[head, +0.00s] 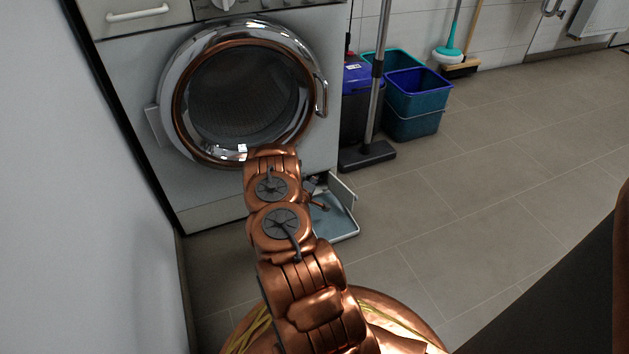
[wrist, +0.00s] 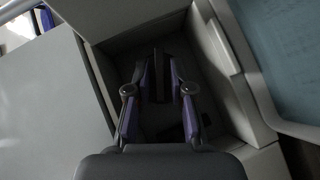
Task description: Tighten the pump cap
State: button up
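The pump cap is not clearly visible. A dark upright shape (wrist: 158,78) shows deep in the shadowed recess in the wrist view, and I cannot tell whether it is the cap. My gripper (wrist: 160,72) reaches into this recess, its two purple-and-dark fingers on either side of the dark shape. The fingers stand apart at their bases and their tips are lost in shadow, so contact is unclear. In the head view my arm covers most of the opening low on the dryer (head: 200,192), and the gripper is mostly hidden behind it.
An open flap with a blue-grey tray (head: 335,220) juts out at the dryer's lower right; it also shows in the wrist view (wrist: 285,55). The round door (head: 245,95) is shut. Buckets (head: 415,100) and a floor mop head (head: 367,155) stand right. Floor farther right is clear.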

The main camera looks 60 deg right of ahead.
grip_shut()
